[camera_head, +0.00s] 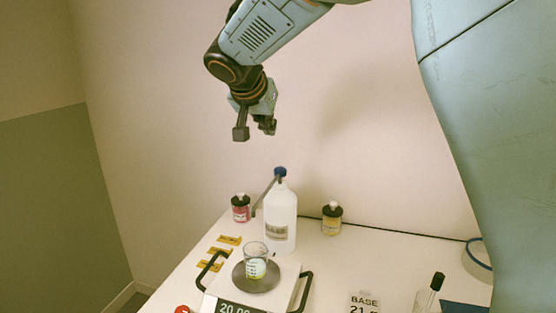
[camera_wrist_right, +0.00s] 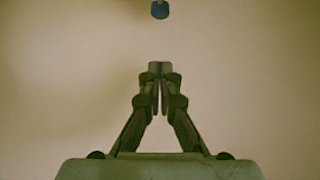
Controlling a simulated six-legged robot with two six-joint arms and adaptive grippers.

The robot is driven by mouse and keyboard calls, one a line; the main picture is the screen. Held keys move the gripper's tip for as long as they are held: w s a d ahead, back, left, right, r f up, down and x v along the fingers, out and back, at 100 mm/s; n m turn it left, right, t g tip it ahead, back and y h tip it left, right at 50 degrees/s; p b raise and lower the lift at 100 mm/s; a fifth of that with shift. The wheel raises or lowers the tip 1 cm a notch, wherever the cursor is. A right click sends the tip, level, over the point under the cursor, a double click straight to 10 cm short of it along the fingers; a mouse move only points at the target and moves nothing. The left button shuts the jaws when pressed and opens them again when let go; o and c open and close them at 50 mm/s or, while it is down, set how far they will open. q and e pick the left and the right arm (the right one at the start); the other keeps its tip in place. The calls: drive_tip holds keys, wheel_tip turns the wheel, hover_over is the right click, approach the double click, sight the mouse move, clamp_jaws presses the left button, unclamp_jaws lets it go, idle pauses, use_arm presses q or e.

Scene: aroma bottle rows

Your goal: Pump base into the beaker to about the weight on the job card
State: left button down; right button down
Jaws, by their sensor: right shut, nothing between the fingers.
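The white base bottle (camera_head: 281,214) stands upright on the table with a blue pump head (camera_head: 280,172) and a grey spout slanting down to the left. The pump head also shows in the right wrist view (camera_wrist_right: 160,9), at the top edge. The glass beaker (camera_head: 256,264) stands on the round pan of the scale (camera_head: 285,288), with some pale content low in it. The scale's display reads about 20.0, its last digits cut off. The job card (camera_head: 364,303) reads BASE and 21-something, cut by the frame edge. My right gripper (camera_head: 255,130) is shut and empty, above the bottle; its fingers meet in the right wrist view (camera_wrist_right: 153,70).
A red jar (camera_head: 241,208) and a yellow jar (camera_head: 332,218) with black lids flank the bottle. Yellow labels (camera_head: 218,252) lie left of the scale. A glass with a dropper (camera_head: 428,295) and a round dish (camera_head: 479,256) are at right. A red object (camera_head: 183,309) sits at the front edge.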

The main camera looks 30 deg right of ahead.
hover_over(280, 170)
drive_tip(key=a, duration=0.1)
drive_tip(key=f, duration=0.7)
drive_tip(key=shift+s, duration=0.2)
wheel_tip(280, 170, down, 3)
drive_tip(key=shift+w+d+f+b, duration=0.1)
drive_tip(key=shift+d+b, duration=0.05)
drive_tip(key=shift+b, duration=0.25)
drive_tip(key=shift+f, duration=0.45)
drive_tip(key=shift+w+f, duration=0.1)
drive_tip(key=shift+f, duration=0.05)
drive_tip(key=shift+s+f+b, duration=0.2)
drive_tip(key=shift+f+b, duration=0.8)
drive_tip(key=shift+b, duration=0.65)
